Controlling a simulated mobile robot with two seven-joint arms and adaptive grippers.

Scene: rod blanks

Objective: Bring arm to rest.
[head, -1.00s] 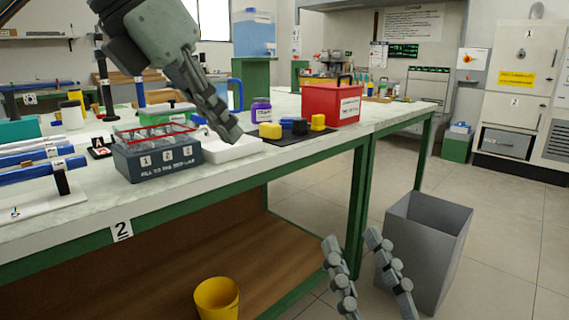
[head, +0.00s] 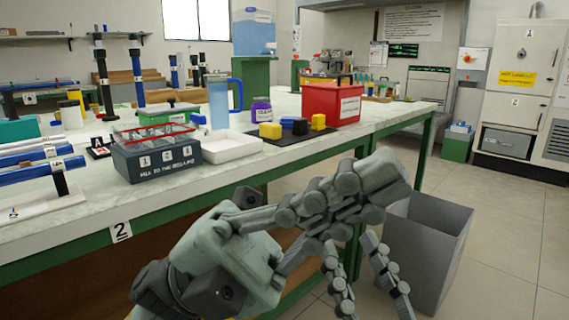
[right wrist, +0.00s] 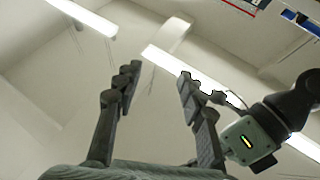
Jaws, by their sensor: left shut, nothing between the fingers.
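My left gripper (head: 385,180) is low in the middle of the head view, in front of the bench's front edge. Its fingers are together with nothing between them. It hides part of the bench front and overlaps the grey bin in the picture. My right gripper (head: 350,240) shows at the bottom, just behind the left one, with its two fingers apart and empty. In the right wrist view its fingers (right wrist: 158,70) point up towards the ceiling with a clear gap, and part of my left arm shows at the right.
The bench (head: 60,235) carries a grey numbered rack (head: 157,160), a white tray (head: 232,148), a blue-handled jug (head: 218,105), a purple-lidded jar (head: 261,110) and a red box (head: 332,104). A grey open bin (head: 440,250) stands on the floor.

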